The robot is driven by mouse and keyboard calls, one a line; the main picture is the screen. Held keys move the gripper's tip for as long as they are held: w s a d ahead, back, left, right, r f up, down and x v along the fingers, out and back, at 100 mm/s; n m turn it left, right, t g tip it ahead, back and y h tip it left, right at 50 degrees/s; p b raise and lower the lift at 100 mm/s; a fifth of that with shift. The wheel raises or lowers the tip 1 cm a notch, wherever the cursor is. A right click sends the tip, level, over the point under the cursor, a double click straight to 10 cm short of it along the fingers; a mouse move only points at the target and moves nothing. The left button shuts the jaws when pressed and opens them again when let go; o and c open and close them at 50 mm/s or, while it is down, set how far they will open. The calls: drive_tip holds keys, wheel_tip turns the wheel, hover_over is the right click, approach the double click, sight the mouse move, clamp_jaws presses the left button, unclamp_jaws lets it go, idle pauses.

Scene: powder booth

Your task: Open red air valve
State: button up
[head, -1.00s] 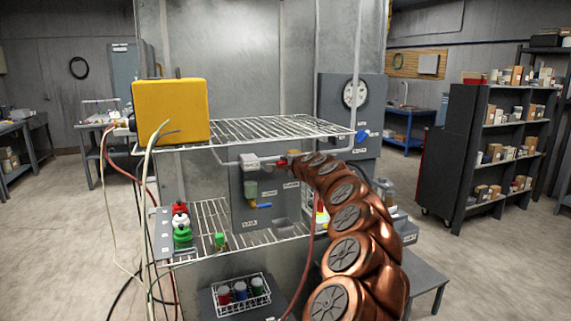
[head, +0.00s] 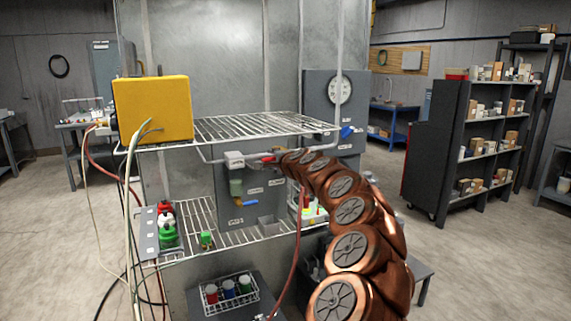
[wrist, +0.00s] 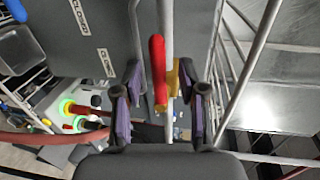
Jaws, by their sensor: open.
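The red air valve shows in the wrist view as a long red handle (wrist: 158,72) lying along a grey pipe, with a brass-yellow body (wrist: 175,82) beside it. My gripper (wrist: 162,84) is open, with one finger on each side of the handle and valve body. Gaps show on both sides, and nothing is gripped. In the head view a bit of red (head: 269,158) shows on the pipe below the upper wire shelf, at the end of my copper arm. My gripper's fingers cannot be made out there.
A yellow box (head: 152,109) stands on the upper wire shelf (head: 255,127), just above the pipe. A grey panel (head: 237,205) with a blue-handled valve (head: 246,202) is below. A red hose (head: 298,235) hangs beside my arm. Open floor lies to the right.

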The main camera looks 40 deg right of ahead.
drive_tip(key=v, duration=1)
drive_tip(key=shift+f, duration=0.1)
idle(0.6)
